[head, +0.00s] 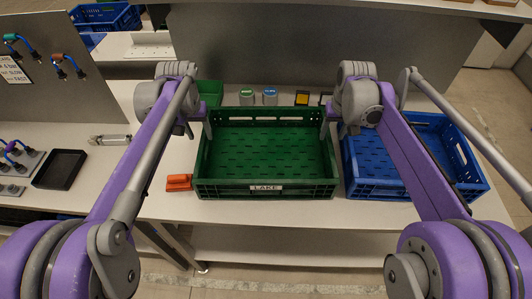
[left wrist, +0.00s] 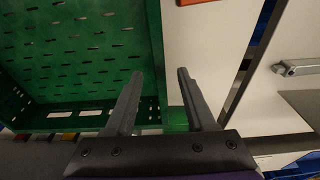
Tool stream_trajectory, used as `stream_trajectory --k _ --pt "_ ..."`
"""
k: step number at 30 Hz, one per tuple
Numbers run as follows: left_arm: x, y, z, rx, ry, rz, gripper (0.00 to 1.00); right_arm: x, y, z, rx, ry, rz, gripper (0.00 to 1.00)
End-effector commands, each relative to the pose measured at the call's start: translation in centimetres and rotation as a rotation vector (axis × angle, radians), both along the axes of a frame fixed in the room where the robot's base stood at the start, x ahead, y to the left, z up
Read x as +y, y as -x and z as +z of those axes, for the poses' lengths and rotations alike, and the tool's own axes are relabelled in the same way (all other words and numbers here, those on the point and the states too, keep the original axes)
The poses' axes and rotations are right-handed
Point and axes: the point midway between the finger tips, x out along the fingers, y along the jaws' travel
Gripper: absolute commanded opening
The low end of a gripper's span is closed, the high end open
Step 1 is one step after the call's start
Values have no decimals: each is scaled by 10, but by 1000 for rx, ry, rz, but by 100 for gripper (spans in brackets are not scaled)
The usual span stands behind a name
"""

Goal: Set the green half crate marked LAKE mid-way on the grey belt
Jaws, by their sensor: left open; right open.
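The green half crate (head: 265,194) stands upright on the white table, with a white LAKE label (head: 266,188) on its front wall. It looks empty. My left gripper (head: 207,128) is at the crate's left end wall. In the left wrist view the open left gripper (left wrist: 160,73) has one finger inside the crate (left wrist: 155,40) and one outside, with the wall between them. My right gripper (head: 325,124) is open at the right end wall; its fingertips are partly hidden. I cannot make out a grey belt in either view.
A blue crate (head: 385,188) stands close to the green crate's right. An orange object (head: 179,183) lies just left of it. A black tray (head: 60,169) is far left.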

Motion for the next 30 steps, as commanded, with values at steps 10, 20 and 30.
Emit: stream_trajectory --k 10,20,30 --pt "0 -9 -59 0 0 0 55 0 -9 -59 0 0 0 55" --pt "0 -11 -75 0 0 0 55 0 -11 -75 0 0 0 55" --pt "0 -11 -75 0 0 0 28 0 -11 -75 0 0 0 28"
